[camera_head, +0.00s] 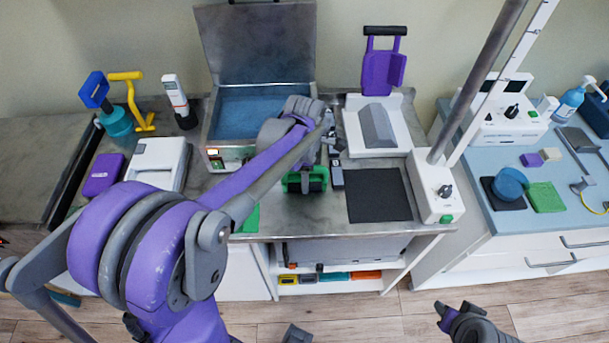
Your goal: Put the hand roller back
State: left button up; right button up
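A green-framed piece with dark rollers (305,180), which looks like the hand roller, is on the steel counter (290,222) near its front edge. My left arm reaches across from the left, and my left gripper (331,150) is low over the counter, just behind and right of this piece. The arm's wrist hides part of that spot, so I cannot tell whether the fingers touch the roller or are open. My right gripper (453,312) is low at the bottom right, over the floor and away from the counter. Its finger gap is unclear.
An open steel box (262,115) stands behind the roller. A white tray with a grey wedge (376,126), a purple black-handled tool (383,68) and a dark mat (379,195) are to the right. A slanted metal pole (478,75) rises beside them.

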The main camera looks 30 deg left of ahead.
pick_arm(q)
jog(key=shift+o, duration=1.1)
